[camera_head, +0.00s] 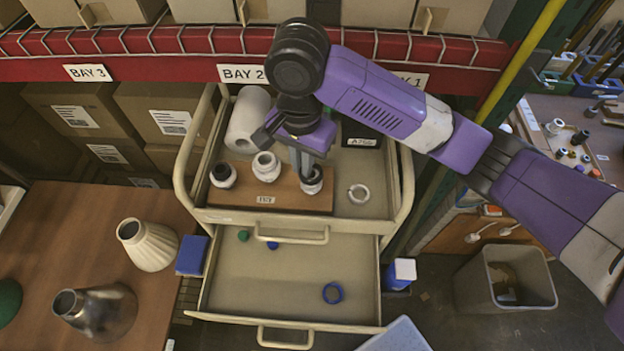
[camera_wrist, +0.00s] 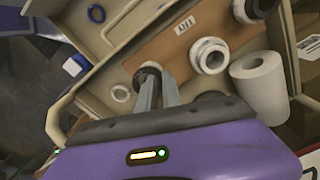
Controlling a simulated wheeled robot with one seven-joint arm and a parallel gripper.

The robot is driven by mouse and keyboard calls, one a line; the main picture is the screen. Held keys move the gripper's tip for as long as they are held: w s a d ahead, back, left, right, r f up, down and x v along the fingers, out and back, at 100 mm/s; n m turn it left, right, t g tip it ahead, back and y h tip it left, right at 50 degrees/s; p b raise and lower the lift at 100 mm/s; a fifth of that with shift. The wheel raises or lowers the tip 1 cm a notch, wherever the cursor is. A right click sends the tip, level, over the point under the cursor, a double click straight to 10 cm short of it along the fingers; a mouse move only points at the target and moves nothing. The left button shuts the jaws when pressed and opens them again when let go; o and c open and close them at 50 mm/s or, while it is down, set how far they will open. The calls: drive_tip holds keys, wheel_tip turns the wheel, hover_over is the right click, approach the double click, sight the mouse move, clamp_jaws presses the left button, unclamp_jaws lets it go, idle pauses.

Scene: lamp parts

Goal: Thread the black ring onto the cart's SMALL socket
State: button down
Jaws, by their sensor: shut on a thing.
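A wooden board (camera_head: 285,201) on the cart's top tray carries three white sockets in a row. The left socket (camera_head: 223,182) has a dark top. The middle socket (camera_head: 265,166) is the biggest and its mouth is bare. The right socket (camera_head: 312,187) is below my gripper (camera_head: 308,172). My gripper points down with its fingers shut on the black ring (camera_wrist: 148,70), which is at the top of the right socket. The fingers hide part of both, so I cannot tell how far the ring sits around the socket. The middle socket also shows in the wrist view (camera_wrist: 209,55).
A loose white ring (camera_head: 358,194) lies on the tray to the right of the board. A paper roll (camera_head: 248,120) and a black box (camera_head: 362,138) stand behind. The open drawer (camera_head: 290,295) below holds a blue ring (camera_head: 333,293) and small caps.

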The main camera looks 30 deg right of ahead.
drive_tip(key=m, duration=0.1)
drive_tip(key=f+m, duration=0.1)
drive_tip(key=m, duration=0.3)
drive_tip(key=shift+w+d+f, duration=0.1)
drive_tip(key=shift+d+f, duration=0.1)
drive_tip(key=shift+f, duration=0.05)
drive_tip(key=c, duration=1.4)
unclamp_jaws()
drive_tip(key=shift+d+r, duration=0.1)
drive_tip(key=shift+r, duration=0.45)
drive_tip(key=r, duration=0.8)
drive_tip(key=shift+w, duration=0.2)
